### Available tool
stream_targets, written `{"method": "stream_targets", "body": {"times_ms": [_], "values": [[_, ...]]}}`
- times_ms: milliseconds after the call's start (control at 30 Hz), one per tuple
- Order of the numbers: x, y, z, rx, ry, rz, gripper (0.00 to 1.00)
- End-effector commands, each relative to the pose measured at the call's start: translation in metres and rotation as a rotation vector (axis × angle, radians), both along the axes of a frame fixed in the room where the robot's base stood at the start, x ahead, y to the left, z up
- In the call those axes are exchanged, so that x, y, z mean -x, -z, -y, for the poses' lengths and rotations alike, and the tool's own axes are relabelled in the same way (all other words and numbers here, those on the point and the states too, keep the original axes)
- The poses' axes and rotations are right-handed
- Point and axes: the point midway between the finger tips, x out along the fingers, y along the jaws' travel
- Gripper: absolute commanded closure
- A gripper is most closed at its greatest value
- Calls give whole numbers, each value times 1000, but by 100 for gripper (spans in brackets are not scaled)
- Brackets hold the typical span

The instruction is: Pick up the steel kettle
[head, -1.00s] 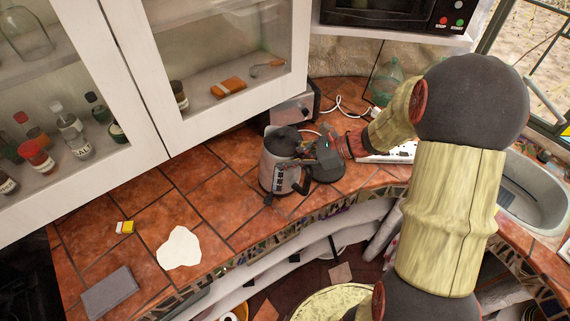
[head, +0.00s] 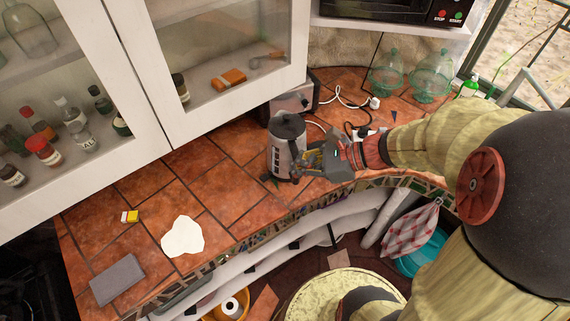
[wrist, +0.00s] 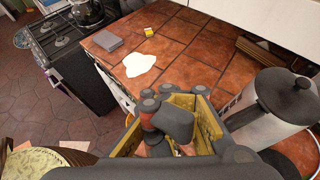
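The steel kettle (head: 284,156), with a dark lid and a window on its side, stands upright on the tiled counter. It also shows at the right of the wrist view (wrist: 262,128), cut by my gripper. My gripper (head: 322,160) is low beside the kettle's right side, very close to its body. In the wrist view my gripper (wrist: 178,125) shows yellow-lined fingers spread apart.
A toaster (head: 291,97) stands behind the kettle, with white cables and green glass jars (head: 432,77) to the right. Cabinets (head: 215,75) overhang the counter's back. A white patch (head: 183,236), a yellow box (head: 130,216) and a grey block (head: 117,279) lie left. A stove (wrist: 65,40) stands beyond.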

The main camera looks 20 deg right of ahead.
Motion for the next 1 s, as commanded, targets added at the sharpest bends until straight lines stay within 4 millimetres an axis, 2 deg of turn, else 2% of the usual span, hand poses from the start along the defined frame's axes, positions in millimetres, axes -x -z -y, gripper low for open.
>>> {"method": "stream_targets", "body": {"times_ms": [700, 1000], "values": [[1, -2, -1, 2, -1, 5, 100], [1, -2, -1, 2, -1, 6, 83]]}}
